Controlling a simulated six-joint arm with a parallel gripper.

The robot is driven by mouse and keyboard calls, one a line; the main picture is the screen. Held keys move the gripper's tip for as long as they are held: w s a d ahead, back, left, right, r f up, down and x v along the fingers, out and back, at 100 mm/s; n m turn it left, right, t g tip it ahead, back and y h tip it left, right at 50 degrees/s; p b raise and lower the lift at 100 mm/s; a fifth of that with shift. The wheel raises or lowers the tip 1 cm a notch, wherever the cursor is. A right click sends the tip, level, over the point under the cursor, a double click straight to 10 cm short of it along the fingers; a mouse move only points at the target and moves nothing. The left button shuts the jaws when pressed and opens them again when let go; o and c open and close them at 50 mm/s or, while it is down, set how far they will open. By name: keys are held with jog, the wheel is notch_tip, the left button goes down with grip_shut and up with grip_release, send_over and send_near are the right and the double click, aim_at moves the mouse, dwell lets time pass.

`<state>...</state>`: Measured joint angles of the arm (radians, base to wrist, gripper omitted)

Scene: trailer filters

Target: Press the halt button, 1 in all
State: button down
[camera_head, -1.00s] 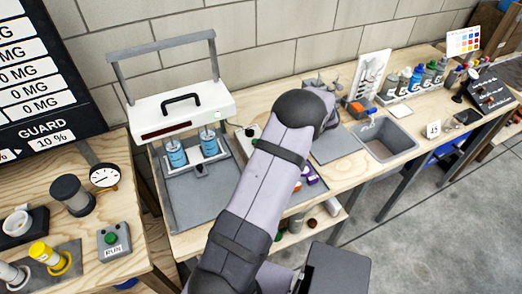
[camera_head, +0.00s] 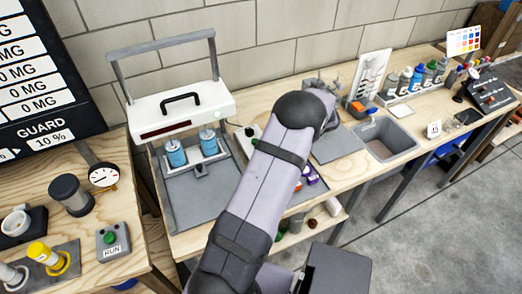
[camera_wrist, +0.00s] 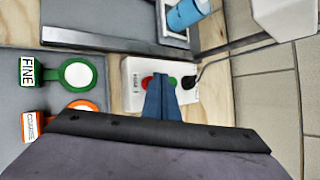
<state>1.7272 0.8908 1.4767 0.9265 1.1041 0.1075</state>
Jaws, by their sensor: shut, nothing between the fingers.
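A white control box (camera_wrist: 131,70) lies below my gripper in the wrist view. It carries a red button (camera_wrist: 146,82), a green button (camera_wrist: 173,81) and a black knob (camera_wrist: 188,82). My gripper (camera_wrist: 160,78) is shut and empty, its blue fingers over the box between the red and green buttons, hiding part of both. I cannot tell whether the fingertips touch the box. I cannot read the box's label clearly. In the head view a corner of the white box (camera_head: 243,134) shows behind my arm, which hides the gripper.
A white press (camera_head: 180,115) with blue cylinders (camera_head: 176,153) stands left of the box. Round pieces marked FINE (camera_wrist: 77,73) and an orange-rimmed one (camera_wrist: 82,106) lie nearby. A grey RUN box (camera_head: 113,242) with a green button sits on the left table. A sink (camera_head: 384,138) is at right.

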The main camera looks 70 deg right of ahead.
jog(key=shift+f+b, duration=0.4)
jog(key=shift+f, duration=0.2)
dwell(0.6)
jog(key=shift+r, duration=0.2)
jog(key=shift+r+p, duration=0.65)
jog(key=shift+r, duration=0.15)
jog(key=shift+r, duration=0.1)
jog(key=shift+r+p, duration=1.75)
jog(key=shift+r, duration=0.65)
